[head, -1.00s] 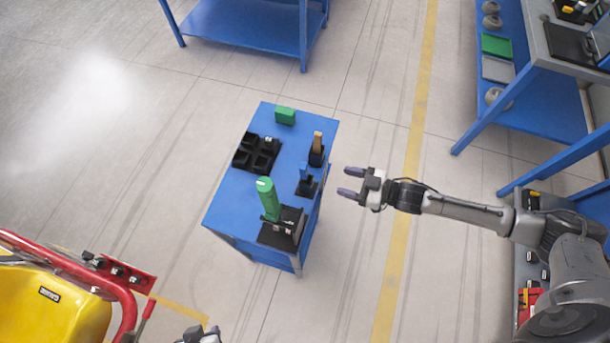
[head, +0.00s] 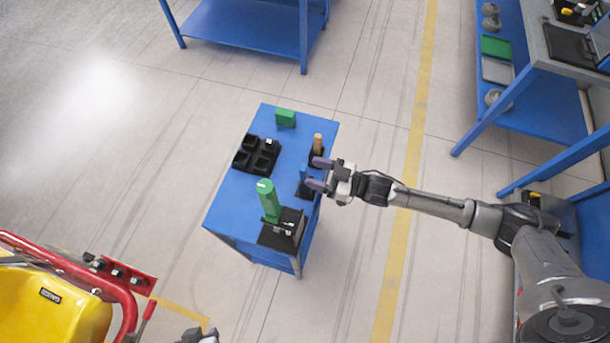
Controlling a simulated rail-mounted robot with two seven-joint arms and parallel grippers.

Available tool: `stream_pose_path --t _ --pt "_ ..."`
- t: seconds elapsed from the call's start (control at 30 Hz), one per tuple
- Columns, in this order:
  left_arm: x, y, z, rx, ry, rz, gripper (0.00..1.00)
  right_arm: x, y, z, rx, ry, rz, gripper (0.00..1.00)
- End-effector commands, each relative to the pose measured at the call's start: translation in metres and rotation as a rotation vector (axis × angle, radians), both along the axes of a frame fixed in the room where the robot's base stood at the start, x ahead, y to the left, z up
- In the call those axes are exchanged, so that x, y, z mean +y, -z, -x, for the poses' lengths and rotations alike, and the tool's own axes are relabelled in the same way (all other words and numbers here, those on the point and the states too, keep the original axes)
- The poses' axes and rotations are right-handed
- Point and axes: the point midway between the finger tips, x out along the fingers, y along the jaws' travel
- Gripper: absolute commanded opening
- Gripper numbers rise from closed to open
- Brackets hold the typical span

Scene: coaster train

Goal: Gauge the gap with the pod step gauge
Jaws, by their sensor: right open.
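The small blue table (head: 225,205) carries several tools. A blue piece (head: 303,172) stands in a small black holder near its right edge, partly hidden by my right gripper. A tan-handled tool (head: 317,141) stands just behind it in another black holder. I cannot tell which of these is the pod step gauge. The gap to be gauged cannot be made out.
A green cylinder (head: 268,200) stands at a black stand (head: 282,230) on the table's near end. A black compartment tray (head: 243,158) and a green block (head: 285,118) lie farther back. A yellow coaster car (head: 40,310) with a red bar is at lower left. Blue shelving stands at right.

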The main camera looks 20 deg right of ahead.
Motion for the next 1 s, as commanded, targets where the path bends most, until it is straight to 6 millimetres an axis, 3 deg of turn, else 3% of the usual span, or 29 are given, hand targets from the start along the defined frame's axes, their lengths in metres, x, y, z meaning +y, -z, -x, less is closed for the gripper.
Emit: stream_pose_path --t 0.33,0.73,1.0 --pt "-0.003 -0.004 0.000 0.001 -0.007 0.012 0.35 0.032 0.001 -0.026 0.000 -0.001 -0.001 0.55" --pt "-0.001 -0.004 0.000 0.001 -0.002 0.004 0.35 0.040 0.002 -0.033 0.001 0.000 -0.001 0.55" --pt "0.001 -0.004 0.000 0.000 0.002 -0.004 0.35 0.040 0.002 -0.033 0.000 0.000 0.000 0.31"
